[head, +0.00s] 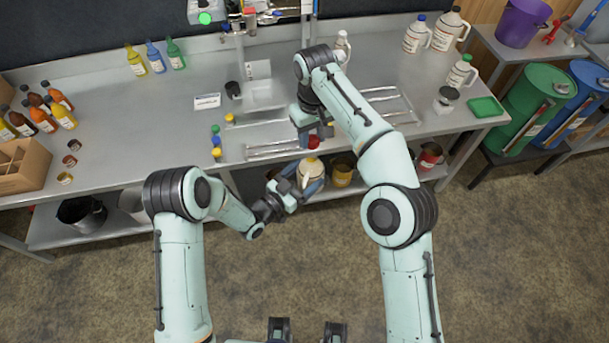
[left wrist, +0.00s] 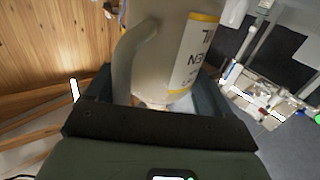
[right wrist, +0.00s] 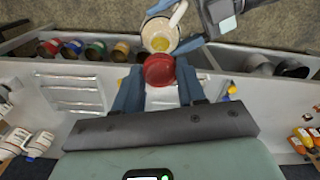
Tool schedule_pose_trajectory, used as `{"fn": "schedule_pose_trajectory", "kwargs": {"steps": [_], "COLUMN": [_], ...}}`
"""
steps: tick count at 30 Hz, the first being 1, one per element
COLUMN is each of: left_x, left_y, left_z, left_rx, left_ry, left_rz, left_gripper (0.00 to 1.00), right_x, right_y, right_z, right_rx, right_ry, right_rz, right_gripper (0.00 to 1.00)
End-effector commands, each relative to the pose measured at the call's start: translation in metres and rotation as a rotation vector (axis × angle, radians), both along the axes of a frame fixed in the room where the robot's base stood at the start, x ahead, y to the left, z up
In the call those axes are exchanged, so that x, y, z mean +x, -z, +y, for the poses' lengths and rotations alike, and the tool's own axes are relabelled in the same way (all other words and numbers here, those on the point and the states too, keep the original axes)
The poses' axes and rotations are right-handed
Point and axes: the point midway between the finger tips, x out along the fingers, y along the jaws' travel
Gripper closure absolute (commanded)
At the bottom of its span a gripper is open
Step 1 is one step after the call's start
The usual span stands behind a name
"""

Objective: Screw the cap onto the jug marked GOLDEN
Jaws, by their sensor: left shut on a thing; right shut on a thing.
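The cream jug (head: 311,168) is held upright in front of the bench edge. Its label, partly readable as ending in "EN", shows in the left wrist view (left wrist: 195,52). My left gripper (head: 300,186) is shut around the jug's body. The red cap (head: 313,142) is in my right gripper (head: 312,132), which is shut on it; the cap also shows between the fingers in the right wrist view (right wrist: 158,70). There the jug (right wrist: 160,32) has an open mouth with amber inside, just beyond the cap. The cap appears apart from the mouth.
White jugs (head: 416,36) and a green tray (head: 486,107) stand right. Metal rails (head: 275,148) lie near the working spot.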

Motion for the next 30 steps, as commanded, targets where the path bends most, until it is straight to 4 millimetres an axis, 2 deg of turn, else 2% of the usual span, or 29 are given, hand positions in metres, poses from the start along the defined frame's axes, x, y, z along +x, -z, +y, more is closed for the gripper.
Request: {"fn": "schedule_pose_trajectory", "kwargs": {"steps": [15,30], "left_x": [0.001,0.001], "left_y": [-0.002,-0.002], "left_z": [0.000,0.000], "left_rx": [-0.003,-0.003], "left_ry": [0.000,0.000], "left_rz": [-0.005,-0.005], "left_gripper": [0.78,0.78], "right_x": [0.000,-0.001], "right_y": [0.038,0.039], "right_z": [0.000,0.000], "right_rx": [-0.001,0.003], "right_ry": [0.000,0.001], "right_rz": [0.001,0.002], "right_gripper": [0.88,0.88]}}
